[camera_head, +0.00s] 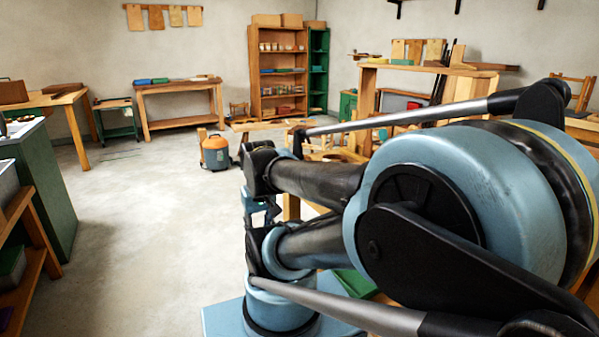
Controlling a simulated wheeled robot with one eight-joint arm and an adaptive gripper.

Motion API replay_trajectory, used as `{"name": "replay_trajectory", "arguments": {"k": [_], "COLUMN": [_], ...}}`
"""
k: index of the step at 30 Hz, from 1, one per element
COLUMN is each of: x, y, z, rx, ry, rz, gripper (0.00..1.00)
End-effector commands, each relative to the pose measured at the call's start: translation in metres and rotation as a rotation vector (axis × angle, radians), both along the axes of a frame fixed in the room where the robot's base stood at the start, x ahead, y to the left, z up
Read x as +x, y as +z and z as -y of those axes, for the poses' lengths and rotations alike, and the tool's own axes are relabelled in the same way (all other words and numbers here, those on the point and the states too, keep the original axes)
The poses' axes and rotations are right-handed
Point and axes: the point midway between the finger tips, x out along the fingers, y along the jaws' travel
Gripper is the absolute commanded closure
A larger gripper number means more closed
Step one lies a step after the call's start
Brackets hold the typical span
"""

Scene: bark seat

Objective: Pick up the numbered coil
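I cannot pick out a numbered coil for sure. A small brown ring-like thing (333,157) shows on or beside the low wooden furniture behind my arm, too small to read any number on it. My own blue-grey and black arm fills the right and lower middle of the view and hides much of what lies behind it. I cannot make out my gripper's fingertips anywhere.
Clear concrete floor (150,220) lies left of my arm. An orange and grey canister (215,153) stands on it. A green cabinet (45,195) is at the left. A workbench (182,123) and a tall wooden shelf (278,105) stand at the back, a wooden rack (366,95) at the right.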

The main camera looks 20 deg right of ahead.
Motion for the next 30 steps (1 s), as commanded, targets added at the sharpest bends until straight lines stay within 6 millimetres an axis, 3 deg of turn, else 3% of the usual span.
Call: {"name": "replay_trajectory", "arguments": {"k": [10,12,16,23,30], "x": [0.0,-0.002,-0.002,0.037,0.09], "y": [0.0,0.002,0.014,0.06,0.111], "z": [0.0,0.0,0.003,0.023,0.062], "rx": [0.0,0.0,0.005,0.032,0.066], "ry": [0.0,-0.002,-0.044,-0.284,-0.604], "rz": [0.0,0.003,0.008,-0.016,-0.044], "gripper": [0.67,0.56,0.56,0.56,0.56]}}
